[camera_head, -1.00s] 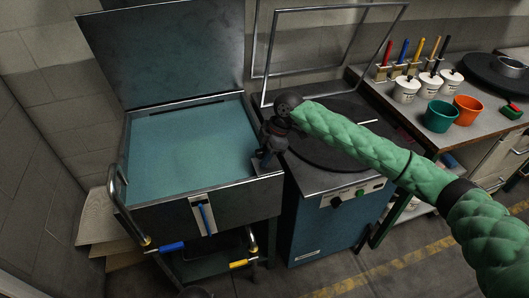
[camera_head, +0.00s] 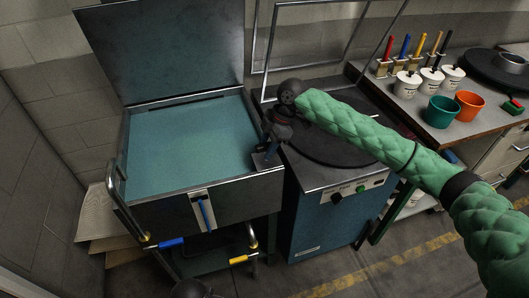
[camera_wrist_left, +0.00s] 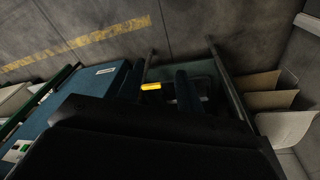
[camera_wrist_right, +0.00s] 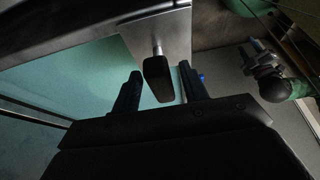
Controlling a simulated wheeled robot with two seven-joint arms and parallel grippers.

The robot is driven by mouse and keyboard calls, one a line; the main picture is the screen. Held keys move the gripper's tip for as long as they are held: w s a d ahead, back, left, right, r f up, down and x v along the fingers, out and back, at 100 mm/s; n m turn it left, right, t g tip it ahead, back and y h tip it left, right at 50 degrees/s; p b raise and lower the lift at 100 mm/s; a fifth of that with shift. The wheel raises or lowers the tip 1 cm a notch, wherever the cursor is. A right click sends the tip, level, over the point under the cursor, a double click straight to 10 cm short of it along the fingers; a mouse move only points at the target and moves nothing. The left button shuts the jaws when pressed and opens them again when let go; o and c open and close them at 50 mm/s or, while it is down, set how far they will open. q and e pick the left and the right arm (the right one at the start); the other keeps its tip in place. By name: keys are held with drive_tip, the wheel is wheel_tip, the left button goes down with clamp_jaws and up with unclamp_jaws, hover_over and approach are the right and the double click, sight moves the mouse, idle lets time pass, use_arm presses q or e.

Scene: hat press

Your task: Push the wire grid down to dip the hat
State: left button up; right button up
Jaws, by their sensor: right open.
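The open basin (camera_head: 190,135) holds teal liquid at the left of the head view. I cannot make out a wire grid or a hat in it. My right gripper (camera_head: 264,160) points down at the basin's front right corner. In the right wrist view its open fingers (camera_wrist_right: 160,78) stand either side of a dark block-shaped handle (camera_wrist_right: 157,80) on a short metal post; contact cannot be told. My left gripper (camera_wrist_left: 162,70) is low in front of the basin; its dark fingers look apart and empty in the left wrist view.
The raised basin lid (camera_head: 165,50) stands behind the liquid. A blue press (camera_head: 325,225) with a round dark plate and an upright wire frame stands to the right. A bench (camera_head: 385,95) holds white pots and teal and orange cups. A rail (camera_head: 130,215) runs along the basin's left.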

use_arm(q)
drive_tip(key=shift+s+a+r+b, duration=0.1)
drive_tip(key=shift+s+r+b, duration=0.25)
drive_tip(key=shift+r, duration=0.85)
drive_tip(key=shift+s+r+b, duration=0.1)
drive_tip(key=shift+s+r, duration=0.3)
drive_tip(key=shift+r, duration=0.8)
use_arm(e)
drive_tip(key=shift+v, duration=2.55)
